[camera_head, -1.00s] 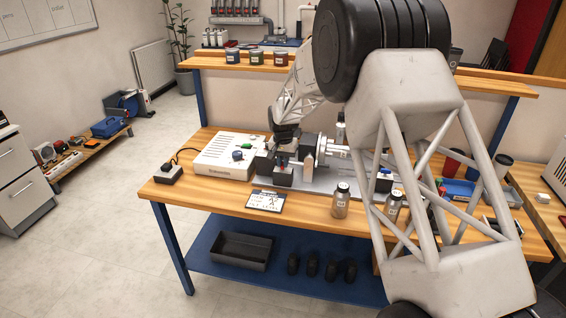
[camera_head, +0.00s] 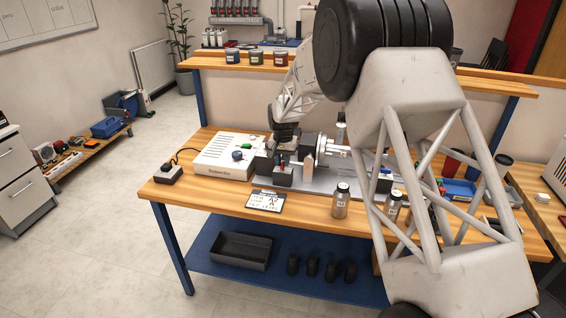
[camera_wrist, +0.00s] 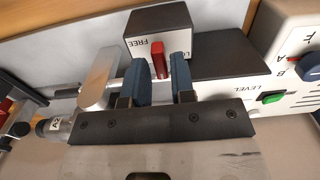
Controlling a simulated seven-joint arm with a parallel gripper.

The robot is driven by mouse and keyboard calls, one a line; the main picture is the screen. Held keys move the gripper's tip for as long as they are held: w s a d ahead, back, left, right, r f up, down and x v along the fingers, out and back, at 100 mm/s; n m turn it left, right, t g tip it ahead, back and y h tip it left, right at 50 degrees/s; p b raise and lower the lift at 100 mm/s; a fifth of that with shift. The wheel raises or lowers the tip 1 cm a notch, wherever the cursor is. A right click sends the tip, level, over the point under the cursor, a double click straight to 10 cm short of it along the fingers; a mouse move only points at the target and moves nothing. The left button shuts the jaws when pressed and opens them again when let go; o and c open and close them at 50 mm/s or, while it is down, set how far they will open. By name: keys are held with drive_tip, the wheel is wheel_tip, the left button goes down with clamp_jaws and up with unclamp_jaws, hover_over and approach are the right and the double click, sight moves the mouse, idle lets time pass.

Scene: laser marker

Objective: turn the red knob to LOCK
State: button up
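The red knob (camera_wrist: 158,61) is a narrow upright bar on the white face of a dark-topped block (camera_wrist: 155,20) in the wrist view. FREE is printed to its left; the start of the other label, "LO", shows at its right, partly hidden by a finger. The bar stands between the two labels. My gripper (camera_wrist: 158,72) is open, with one blue-padded finger on each side of the bar and narrow gaps visible. Contact cannot be told. In the head view my gripper (camera_head: 284,147) is over the fixture on the bench, and the knob is too small to read.
A white control box (camera_head: 222,157) with a blue knob and green button stands left of the fixture. A metal lever (camera_wrist: 98,80) is close to the left finger.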

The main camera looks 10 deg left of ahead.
sight(283, 163)
drive_tip(key=shift+r, duration=3.5)
drive_tip(key=shift+r, duration=0.1)
wheel_tip(283, 163, up, 7)
drive_tip(key=shift+d, duration=0.1)
